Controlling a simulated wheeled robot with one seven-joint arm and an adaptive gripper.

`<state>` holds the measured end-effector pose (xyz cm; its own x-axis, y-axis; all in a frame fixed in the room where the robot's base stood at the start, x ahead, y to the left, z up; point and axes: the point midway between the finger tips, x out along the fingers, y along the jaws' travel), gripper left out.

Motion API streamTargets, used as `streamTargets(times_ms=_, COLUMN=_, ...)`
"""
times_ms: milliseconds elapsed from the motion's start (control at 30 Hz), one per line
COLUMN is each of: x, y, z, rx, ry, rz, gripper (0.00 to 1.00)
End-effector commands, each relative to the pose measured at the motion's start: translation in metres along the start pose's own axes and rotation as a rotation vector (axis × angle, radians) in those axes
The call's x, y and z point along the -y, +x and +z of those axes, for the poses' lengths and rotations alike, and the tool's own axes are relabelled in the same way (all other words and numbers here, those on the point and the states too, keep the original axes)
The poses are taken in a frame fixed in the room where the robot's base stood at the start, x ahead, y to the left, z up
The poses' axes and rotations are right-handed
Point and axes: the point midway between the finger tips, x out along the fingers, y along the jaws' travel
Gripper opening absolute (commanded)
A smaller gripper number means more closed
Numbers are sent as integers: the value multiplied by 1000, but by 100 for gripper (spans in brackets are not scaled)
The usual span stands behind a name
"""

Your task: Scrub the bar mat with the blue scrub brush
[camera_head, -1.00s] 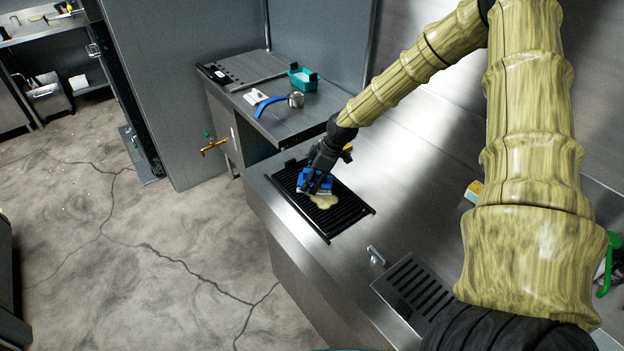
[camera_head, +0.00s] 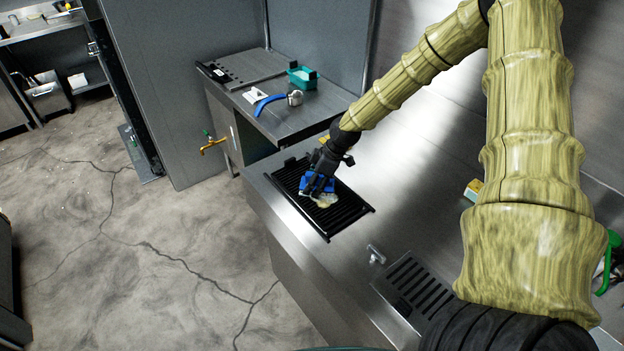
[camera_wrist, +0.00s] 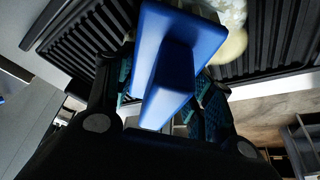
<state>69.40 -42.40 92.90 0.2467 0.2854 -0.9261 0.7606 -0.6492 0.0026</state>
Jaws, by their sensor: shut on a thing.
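The black ribbed bar mat (camera_head: 345,212) lies on the steel counter. My gripper (camera_head: 318,180) is shut on the blue scrub brush (camera_head: 316,186), low over the middle of the mat. In the wrist view the brush's blue block and handle (camera_wrist: 174,62) sit between my fingers, and the bar mat (camera_wrist: 85,40) spreads behind it. A pale yellowish spill (camera_head: 325,200) lies on the mat at the brush's near edge and also shows beside the brush in the wrist view (camera_wrist: 234,45). The brush's bristles are mostly hidden, so I cannot tell how firmly they touch.
A slotted drain tray (camera_head: 414,288) is set in the counter nearer me. A yellow sponge-like block (camera_head: 474,190) lies to the right. A side counter behind holds a teal container (camera_head: 302,79) and a blue curved-handled tool (camera_head: 268,104). Bare counter lies right of the mat.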

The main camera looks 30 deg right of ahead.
Motion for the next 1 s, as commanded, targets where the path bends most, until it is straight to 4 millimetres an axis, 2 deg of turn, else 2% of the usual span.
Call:
streamTargets(times_ms=400, x=24, y=-12, z=20, rx=0, ry=1, rz=-1, gripper=20)
streamTargets(times_ms=767, x=26, y=-11, z=22, rx=-1, ry=0, rz=0, gripper=20)
streamTargets(times_ms=1000, x=34, y=-13, z=31, rx=0, ry=1, rz=0, gripper=20)
